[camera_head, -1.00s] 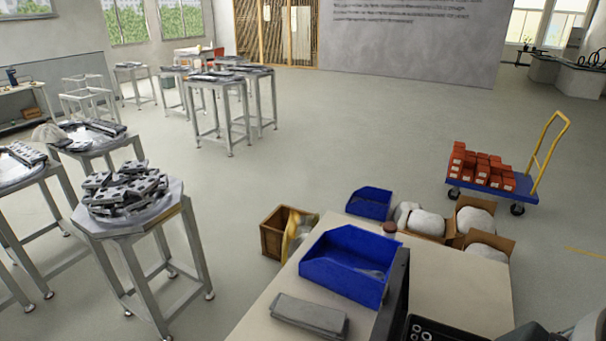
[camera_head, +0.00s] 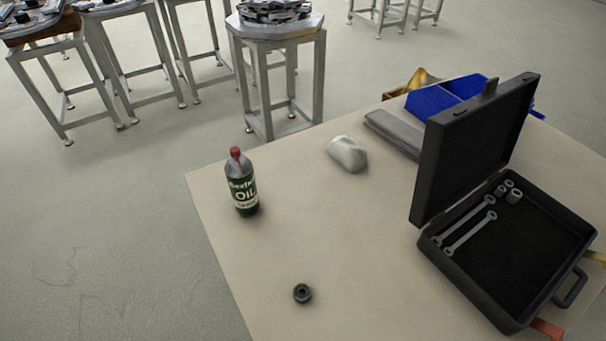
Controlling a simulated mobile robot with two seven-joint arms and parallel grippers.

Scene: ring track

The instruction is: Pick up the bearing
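The bearing (camera_head: 302,293) is a small dark ring with a hole in its middle. It lies on the beige table (camera_head: 262,255), near the table's left edge at the bottom of the head view. Nothing touches it. Neither of my grippers shows in this view.
An oil bottle (camera_head: 242,182) with a red cap stands behind the bearing. An open black toolbox (camera_head: 520,285) with wrenches and sockets is at right.

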